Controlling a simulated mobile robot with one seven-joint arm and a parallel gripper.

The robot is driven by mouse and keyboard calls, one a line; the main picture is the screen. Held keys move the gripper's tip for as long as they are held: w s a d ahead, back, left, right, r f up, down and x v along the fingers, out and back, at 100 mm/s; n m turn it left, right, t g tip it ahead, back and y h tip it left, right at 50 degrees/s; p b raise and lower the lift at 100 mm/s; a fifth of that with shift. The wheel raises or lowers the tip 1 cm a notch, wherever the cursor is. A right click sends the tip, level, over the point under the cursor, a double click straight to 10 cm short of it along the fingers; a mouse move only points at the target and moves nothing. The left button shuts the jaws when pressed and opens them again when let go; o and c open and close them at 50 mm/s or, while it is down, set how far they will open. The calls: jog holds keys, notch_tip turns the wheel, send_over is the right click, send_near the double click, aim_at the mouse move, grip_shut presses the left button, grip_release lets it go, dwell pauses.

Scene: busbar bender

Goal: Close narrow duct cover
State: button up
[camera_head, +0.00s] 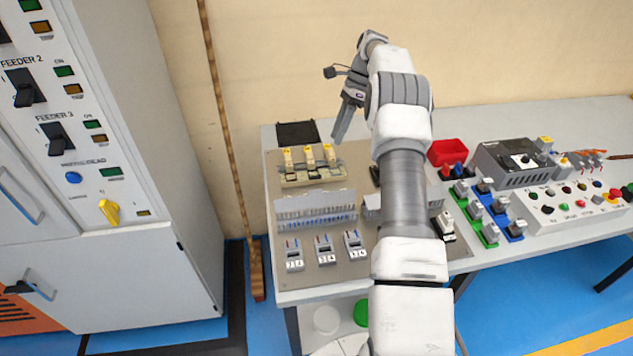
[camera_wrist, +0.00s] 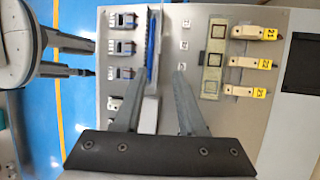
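My gripper (camera_head: 341,132) hangs above the back part of the grey panel (camera_head: 350,270), pointing down. In the wrist view its two fingers (camera_wrist: 157,82) are apart with nothing held between them. A slotted wire duct (camera_head: 316,215) runs across the panel, with a pale raised strip along its back that looks like its cover (camera_head: 315,198). The duct also shows in the wrist view, with blue inside (camera_wrist: 155,45), beyond the fingertips. A second light grey piece (camera_head: 372,207) lies to its right, partly hidden by my arm. I cannot tell which duct is the narrow one.
Yellow-tagged terminals (camera_head: 309,158) stand behind the duct, and several grey breakers (camera_head: 325,250) stand in front. A tall cabinet (camera_head: 150,260) stands left.

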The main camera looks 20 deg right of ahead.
aim_at(316, 190)
jog(key=x, duration=1.6)
jog(key=shift+a+p, duration=0.1)
jog(key=shift+p, duration=0.3)
grip_shut()
